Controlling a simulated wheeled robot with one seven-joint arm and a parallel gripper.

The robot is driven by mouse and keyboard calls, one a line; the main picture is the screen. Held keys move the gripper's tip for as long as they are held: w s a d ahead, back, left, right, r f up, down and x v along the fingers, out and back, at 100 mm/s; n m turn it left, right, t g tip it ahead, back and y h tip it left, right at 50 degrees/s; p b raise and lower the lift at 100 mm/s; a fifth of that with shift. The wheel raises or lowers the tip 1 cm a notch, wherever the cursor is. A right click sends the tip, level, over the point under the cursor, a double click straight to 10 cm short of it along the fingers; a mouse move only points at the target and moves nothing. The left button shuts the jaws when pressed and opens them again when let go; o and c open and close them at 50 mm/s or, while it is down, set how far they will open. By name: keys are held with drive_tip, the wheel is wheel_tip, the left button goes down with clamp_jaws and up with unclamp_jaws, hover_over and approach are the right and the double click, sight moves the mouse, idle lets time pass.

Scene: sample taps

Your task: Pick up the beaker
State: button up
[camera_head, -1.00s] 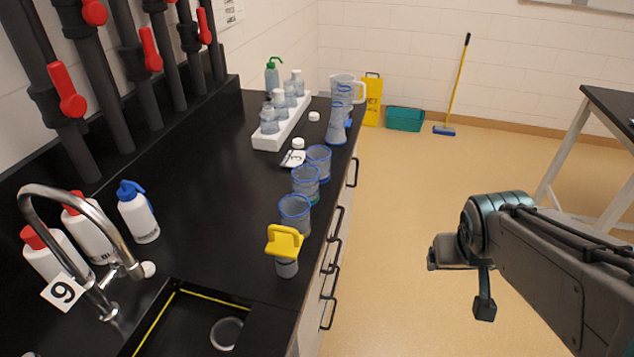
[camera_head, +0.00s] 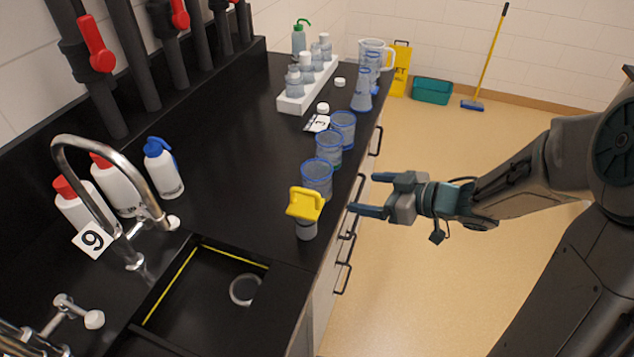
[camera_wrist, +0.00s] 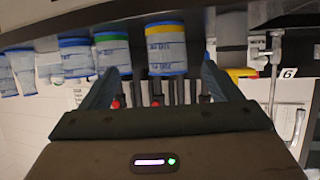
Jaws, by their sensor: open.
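Three clear beakers with blue rims stand in a row along the bench's front edge in the head view: a near one (camera_head: 317,180), a middle one (camera_head: 328,150) and a far one (camera_head: 343,130). The task's word does not tell which is meant. My gripper (camera_head: 374,194) is open and empty, out past the bench edge to the right of the near beaker, its fingers pointing left towards the bench. In the wrist view, turned over, a beaker with a yellow band (camera_wrist: 166,50) shows between the fingers (camera_wrist: 160,66), apart from them. A green-banded beaker (camera_wrist: 112,52) is left of it.
A yellow-topped object (camera_head: 304,204) stands just nearer than the beakers. A flask (camera_head: 361,95) and a jug (camera_head: 374,50) stand beyond them. A white rack (camera_head: 292,104) of bottles, squeeze bottles (camera_head: 162,170), a tap (camera_head: 105,150) and a sink (camera_head: 205,285) are further left. The bench middle is clear.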

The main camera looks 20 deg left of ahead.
sight(330, 188)
drive_tip(key=x, duration=0.4)
drive_tip(key=b+x, duration=0.1)
drive_tip(key=x, duration=0.3)
drive_tip(key=shift+s+a, duration=0.2)
drive_tip(key=shift+a, duration=0.05)
drive_tip(key=x, duration=0.5)
drive_tip(key=shift+a+r, duration=0.25)
drive_tip(key=shift+a, duration=0.2)
drive_tip(key=c, duration=1)
